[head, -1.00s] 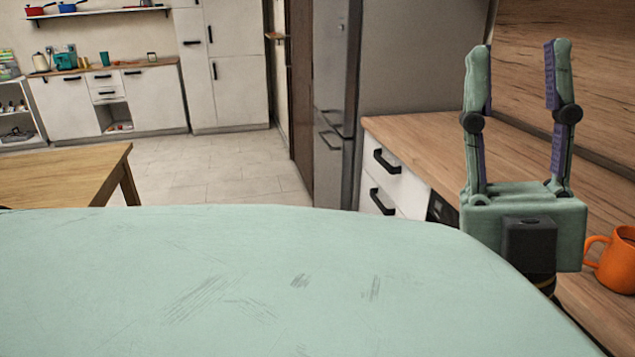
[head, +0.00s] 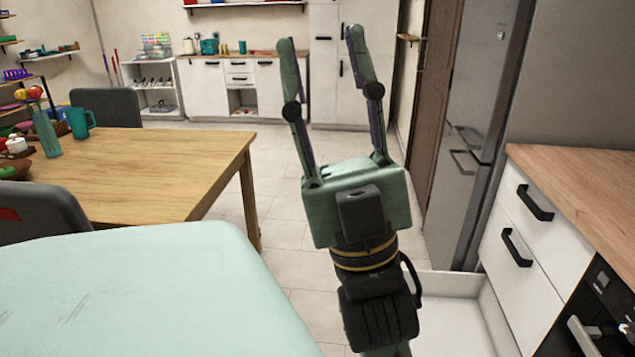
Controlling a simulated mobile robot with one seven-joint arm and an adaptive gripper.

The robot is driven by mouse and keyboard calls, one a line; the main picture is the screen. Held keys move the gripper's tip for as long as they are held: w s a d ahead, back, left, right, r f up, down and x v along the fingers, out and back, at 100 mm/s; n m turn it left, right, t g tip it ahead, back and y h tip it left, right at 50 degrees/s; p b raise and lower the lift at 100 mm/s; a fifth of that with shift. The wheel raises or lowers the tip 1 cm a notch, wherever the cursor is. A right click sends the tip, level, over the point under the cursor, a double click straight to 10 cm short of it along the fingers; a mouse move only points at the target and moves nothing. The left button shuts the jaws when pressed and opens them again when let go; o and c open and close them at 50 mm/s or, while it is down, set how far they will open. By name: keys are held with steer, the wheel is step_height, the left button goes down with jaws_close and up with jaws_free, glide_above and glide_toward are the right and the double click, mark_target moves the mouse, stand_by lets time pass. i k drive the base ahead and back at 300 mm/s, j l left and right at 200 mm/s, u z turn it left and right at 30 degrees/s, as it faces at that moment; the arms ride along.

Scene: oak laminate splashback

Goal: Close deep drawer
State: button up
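The deep drawer (head: 453,318) is a white, empty-looking box pulled out low at the counter front, below two closed drawers. Part of its inside and its far rim show; its near end is cut off by the picture and its left side is partly behind my arm. My gripper (head: 320,40) is pale green with dark purple pads. Its fingers point up and away, spread apart with nothing between them. In the picture it is up and left of the drawer, with no contact visible.
Two closed drawers with black handles (head: 516,247) and an oven (head: 600,320) are at the right under the wooden counter (head: 590,190). A steel fridge (head: 480,130) stands beyond. A wooden table (head: 170,180) and chairs stand at the left. Tiled floor (head: 285,225) is clear between.

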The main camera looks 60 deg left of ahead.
mark_target(462, 315)
steer(key=u, duration=1.35)
steer(key=i+j, duration=0.2)
steer(key=i, duration=0.25)
steer(key=i+j, duration=0.15)
steer(key=i, duration=0.3)
steer(key=i+j+z, duration=0.1)
steer(key=i, duration=0.35)
steer(key=j, duration=0.1)
